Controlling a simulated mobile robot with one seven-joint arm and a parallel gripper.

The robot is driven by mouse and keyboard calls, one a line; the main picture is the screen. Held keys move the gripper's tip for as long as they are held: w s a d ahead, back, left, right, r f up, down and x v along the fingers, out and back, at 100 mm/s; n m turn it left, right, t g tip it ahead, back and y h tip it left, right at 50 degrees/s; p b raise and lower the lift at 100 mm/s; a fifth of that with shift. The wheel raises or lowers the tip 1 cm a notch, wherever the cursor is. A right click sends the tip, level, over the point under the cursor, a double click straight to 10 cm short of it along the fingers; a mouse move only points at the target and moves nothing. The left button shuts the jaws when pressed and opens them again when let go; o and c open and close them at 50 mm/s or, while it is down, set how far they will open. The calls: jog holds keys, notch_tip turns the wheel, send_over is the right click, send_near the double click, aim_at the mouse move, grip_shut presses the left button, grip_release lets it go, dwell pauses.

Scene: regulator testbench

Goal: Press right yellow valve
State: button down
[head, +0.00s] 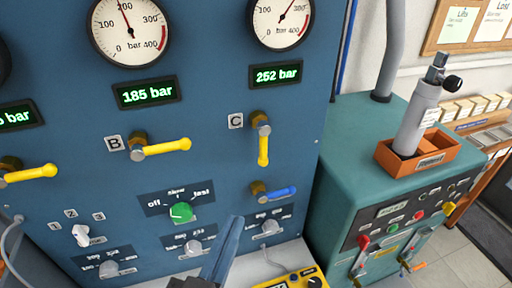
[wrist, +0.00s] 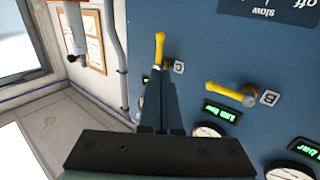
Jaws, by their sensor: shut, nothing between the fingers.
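The right yellow valve (head: 263,148), labelled C, sits on the blue panel under the 252 bar display, its handle pointing straight down. In the wrist view its yellow handle (wrist: 159,48) shows just beyond my fingertips. The middle yellow valve B (head: 165,147) has its handle pointing right, and another yellow valve (head: 30,174) is at the left edge. My gripper (head: 236,222) is shut and empty, low in front of the panel, below and left of valve C in the head view. In the wrist view my gripper (wrist: 158,75) partly covers valve C's base. I see no contact.
A blue-handled valve (head: 275,192) is just below valve C. A green knob (head: 181,212) and several grey knobs are lower on the panel. A teal cabinet (head: 355,135) with an orange tray (head: 435,160) holding a grey cylinder (head: 416,120) stands to the right.

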aim_at(264, 156)
dwell(0.4)
jog(key=p+x, duration=0.6)
jog(key=x, duration=0.7)
jog(key=shift+w+d+p, duration=0.15)
jog(key=shift+w+p, duration=0.2)
jog(key=shift+w, duration=0.1)
jog(key=shift+f, duration=0.15)
jog(key=shift+d+f+b, duration=0.1)
jog(key=shift+b, duration=0.5)
jog(key=shift+n, duration=0.3)
